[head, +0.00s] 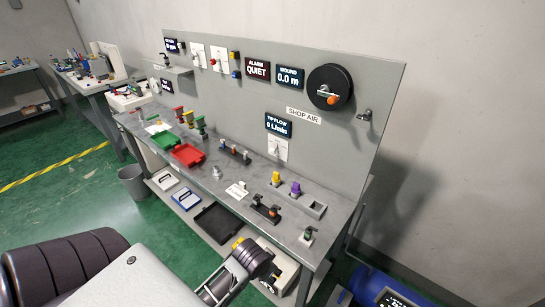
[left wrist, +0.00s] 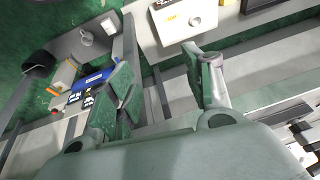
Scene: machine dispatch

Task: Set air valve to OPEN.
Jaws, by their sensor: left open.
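I cannot tell for certain which part is the air valve, and no OPEN marking is readable. A SHOP AIR label (head: 303,115) is on the grey back panel, with a small metal fitting (head: 364,115) to its right. Below the label, a TIP FLOW display (head: 278,125) reads 0 L/min above a white plate (head: 278,148). A small green-and-orange fitting (head: 308,235) stands at the bench's near right end. My left gripper (head: 252,260) is low in front of the bench. In the left wrist view its fingers (left wrist: 165,88) are apart with nothing between them. My right gripper is out of view.
The grey bench (head: 235,180) carries red (head: 187,154) and green trays, a black holder (head: 266,211) and a purple-topped item (head: 295,189). A lower shelf holds a black tray (head: 216,222). A blue machine (head: 375,288) stands at the right.

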